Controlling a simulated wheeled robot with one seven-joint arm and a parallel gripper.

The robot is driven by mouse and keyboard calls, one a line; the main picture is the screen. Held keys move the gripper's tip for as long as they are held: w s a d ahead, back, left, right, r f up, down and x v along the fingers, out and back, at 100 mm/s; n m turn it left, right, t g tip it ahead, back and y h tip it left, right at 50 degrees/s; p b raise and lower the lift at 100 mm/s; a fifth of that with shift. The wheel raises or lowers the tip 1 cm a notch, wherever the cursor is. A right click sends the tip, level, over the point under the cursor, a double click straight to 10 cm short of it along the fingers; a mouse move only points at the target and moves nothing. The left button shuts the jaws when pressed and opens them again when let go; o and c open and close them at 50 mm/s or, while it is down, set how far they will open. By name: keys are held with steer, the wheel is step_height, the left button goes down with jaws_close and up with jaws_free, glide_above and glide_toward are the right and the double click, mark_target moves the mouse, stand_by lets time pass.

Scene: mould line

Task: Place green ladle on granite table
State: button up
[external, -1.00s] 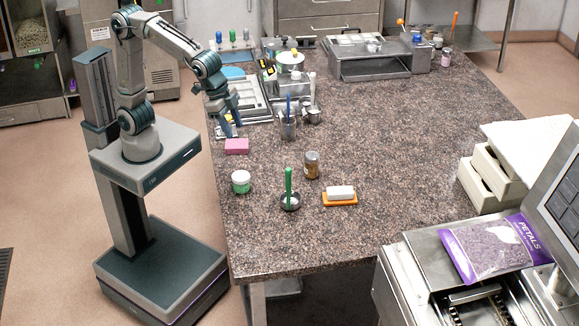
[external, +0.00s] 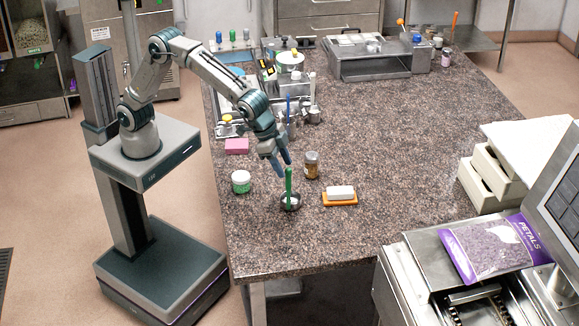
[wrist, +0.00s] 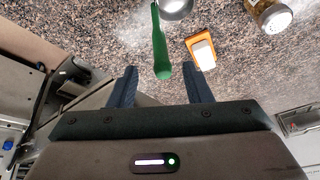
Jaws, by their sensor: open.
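The green ladle (external: 289,181) stands nearly upright near the front of the granite table (external: 400,160), its dark round bowl (external: 291,203) at the table and its green handle pointing up. In the wrist view the green handle (wrist: 161,45) points toward my gripper, with part of the metal bowl at the top edge. My gripper (external: 281,170) is just above and beside the handle's top. In the wrist view my gripper (wrist: 160,85) has its two fingers wide apart and empty, with the handle's end just beyond and between them. I cannot tell whether they touch.
An orange tray with a white block (external: 341,192) lies right of the ladle. A brown-contents jar (external: 311,165) stands behind it. A green-contents jar (external: 241,181) and a pink block (external: 237,146) are at left. The table's middle right is clear.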

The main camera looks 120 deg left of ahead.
mark_target(290, 185)
steer(key=shift+p+x, duration=0.95)
steer(key=shift+x, duration=2.25)
steer(key=shift+s+a, duration=0.1)
jaws_close()
